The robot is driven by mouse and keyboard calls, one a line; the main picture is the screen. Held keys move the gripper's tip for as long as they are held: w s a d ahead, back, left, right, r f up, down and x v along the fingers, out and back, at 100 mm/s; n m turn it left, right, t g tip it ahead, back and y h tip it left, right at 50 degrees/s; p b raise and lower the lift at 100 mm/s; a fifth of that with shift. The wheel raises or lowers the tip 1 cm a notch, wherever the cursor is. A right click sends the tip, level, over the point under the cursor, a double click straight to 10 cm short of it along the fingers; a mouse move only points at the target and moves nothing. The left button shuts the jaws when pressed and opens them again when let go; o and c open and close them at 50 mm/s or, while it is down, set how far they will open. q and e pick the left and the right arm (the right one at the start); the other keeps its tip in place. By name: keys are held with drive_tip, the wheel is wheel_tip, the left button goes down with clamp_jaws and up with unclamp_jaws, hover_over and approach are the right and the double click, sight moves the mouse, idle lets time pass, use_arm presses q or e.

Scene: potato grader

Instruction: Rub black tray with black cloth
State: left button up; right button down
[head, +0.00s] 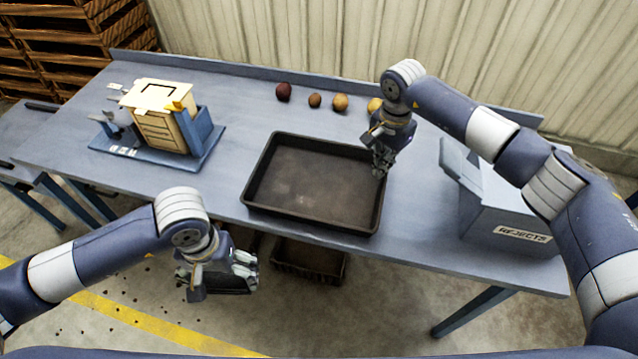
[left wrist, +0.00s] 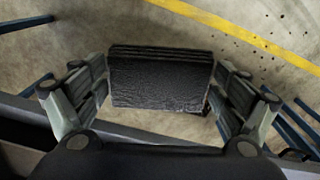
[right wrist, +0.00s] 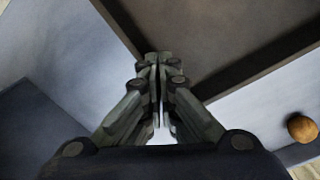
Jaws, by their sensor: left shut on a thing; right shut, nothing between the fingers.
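The black tray (head: 315,184) lies on the blue-grey table, with brown dirt smudges on its floor. My left gripper (head: 246,272) is in front of the table edge, off the tray, and is shut on the folded black cloth (left wrist: 160,82). The cloth fills the space between the fingers in the left wrist view. My right gripper (head: 381,172) is shut and empty at the tray's right rim. In the right wrist view its fingertips (right wrist: 160,62) are over the tray's corner; I cannot tell whether they touch it.
Several potatoes (head: 283,92) lie behind the tray. A grey REJECTS bin (head: 505,210) stands at the right. A beige box (head: 160,115) in a blue holder stands at the left. A dark crate (head: 309,262) is on the floor under the table. Wooden pallets (head: 80,30) stand behind.

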use_arm(q)
drive_tip(key=shift+f+b, duration=0.75)
use_arm(e)
drive_tip(key=shift+f, duration=0.75)
use_arm(q)
drive_tip(key=shift+r+p, duration=1.4)
use_arm(e)
wheel_tip(320, 180, up, 6)
drive_tip(key=shift+r, duration=0.1)
